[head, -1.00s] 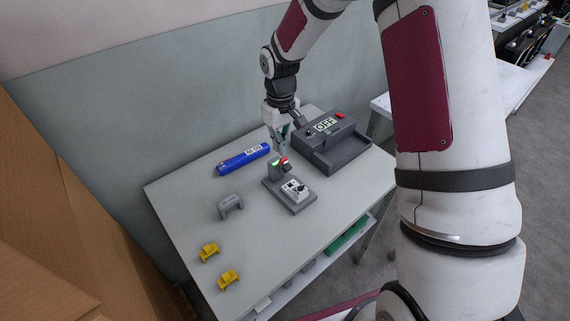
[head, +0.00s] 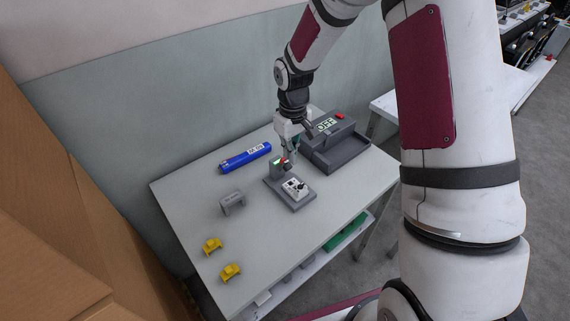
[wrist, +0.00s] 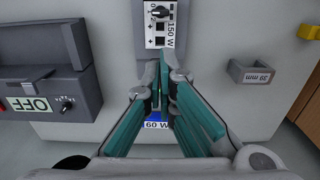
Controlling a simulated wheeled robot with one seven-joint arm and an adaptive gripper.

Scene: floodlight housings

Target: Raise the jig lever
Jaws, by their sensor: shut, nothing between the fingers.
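The jig (head: 291,196) is a grey base on the table with a white panel, a dark knob and a small upright block at its far end. A green light shows on that block, with a red part (head: 285,161) beside it that looks like the lever. My gripper (head: 291,157) is shut and empty, pointing down just beside the red part; I cannot tell whether they touch. The lever is hidden there.
A grey box (head: 335,146) reading OFF with a red button stands at the right, close to my gripper. A blue bar (head: 245,158) lies behind left. A grey bracket (head: 232,203) and two yellow pieces (head: 231,271) (head: 212,245) sit left. The table's front is clear.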

